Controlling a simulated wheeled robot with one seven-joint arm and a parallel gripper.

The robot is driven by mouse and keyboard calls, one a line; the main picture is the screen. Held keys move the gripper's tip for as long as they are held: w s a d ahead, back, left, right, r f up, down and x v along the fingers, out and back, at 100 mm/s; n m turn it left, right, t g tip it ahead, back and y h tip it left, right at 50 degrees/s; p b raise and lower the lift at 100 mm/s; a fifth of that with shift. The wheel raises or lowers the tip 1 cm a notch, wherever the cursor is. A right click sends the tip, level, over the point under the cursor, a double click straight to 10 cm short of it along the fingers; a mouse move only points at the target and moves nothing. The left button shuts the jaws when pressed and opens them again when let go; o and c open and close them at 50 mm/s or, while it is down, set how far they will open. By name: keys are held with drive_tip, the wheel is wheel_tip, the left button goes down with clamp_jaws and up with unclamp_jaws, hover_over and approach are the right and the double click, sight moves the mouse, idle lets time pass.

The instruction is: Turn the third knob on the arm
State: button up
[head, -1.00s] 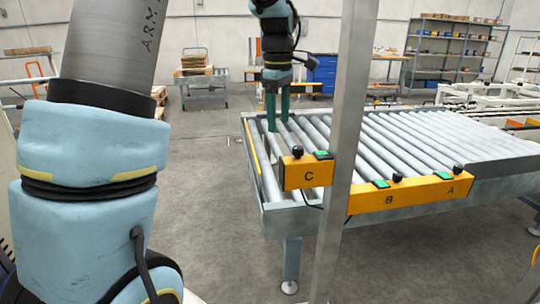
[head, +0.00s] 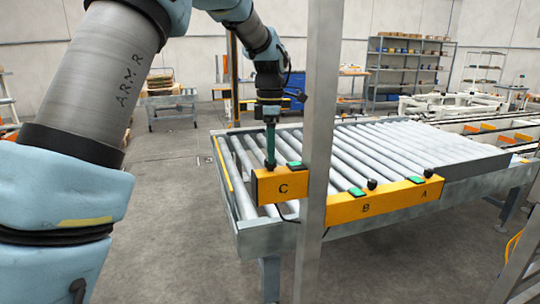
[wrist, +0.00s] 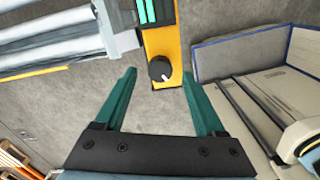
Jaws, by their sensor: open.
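Three black knobs sit on yellow control boxes along the roller conveyor's near edge. The box marked C (head: 283,187) is left of the post, with a green button (head: 294,164). Its knob is at my gripper's fingertips and hard to make out in the head view. In the wrist view the black knob (wrist: 160,69), with a pale mark, shows between the tips of my gripper (wrist: 159,75). My gripper (head: 270,164) points down at box C, its fingers open on either side of the knob; contact cannot be told. The B knob (head: 372,184) and A knob (head: 428,173) are farther right.
A grey upright post (head: 317,130) stands close to the right of box C. The roller conveyor (head: 400,140) lies behind the boxes. In the wrist view a pale machine part (wrist: 255,60) is on the right. Grey floor is clear in front.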

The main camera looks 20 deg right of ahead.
drive_tip(key=shift+f, duration=1.1)
clamp_jaws()
